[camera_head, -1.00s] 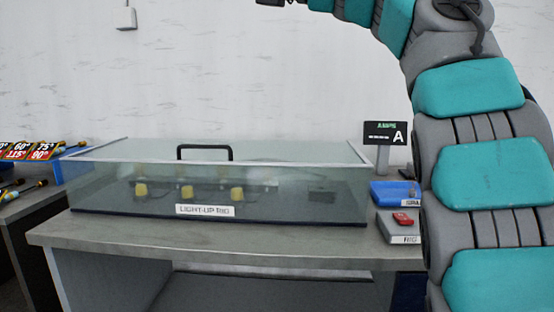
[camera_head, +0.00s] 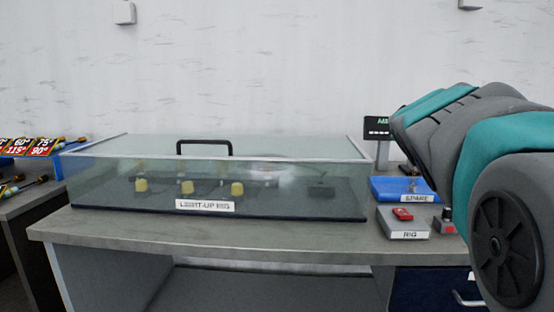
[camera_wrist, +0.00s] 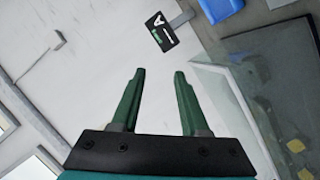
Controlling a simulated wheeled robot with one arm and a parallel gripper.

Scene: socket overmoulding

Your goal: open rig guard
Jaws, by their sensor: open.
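The rig guard (camera_head: 120,180) is a clear box-like cover with a pale frame, lying closed over the light-up rig on the bench. Its black handle (camera_head: 204,143) stands on the top. Several yellow parts (camera_head: 187,188) show through the clear front. The guard also shows at the right of the wrist view (camera_wrist: 228,100). My gripper (camera_wrist: 158,72) is open and empty, with two green fingers apart in the wrist view. It is clear of the handle, which the wrist view does not show. In the head view my arm is at the right and the fingers are hidden.
The bench top (camera_head: 300,240) is bare in front of the guard. Right of it are a blue SPARE tray (camera_head: 385,187), a grey RIG box with a red switch (camera_head: 403,223) and a sign post (camera_head: 382,152). A side table at the left holds tools and number cards (camera_head: 40,147).

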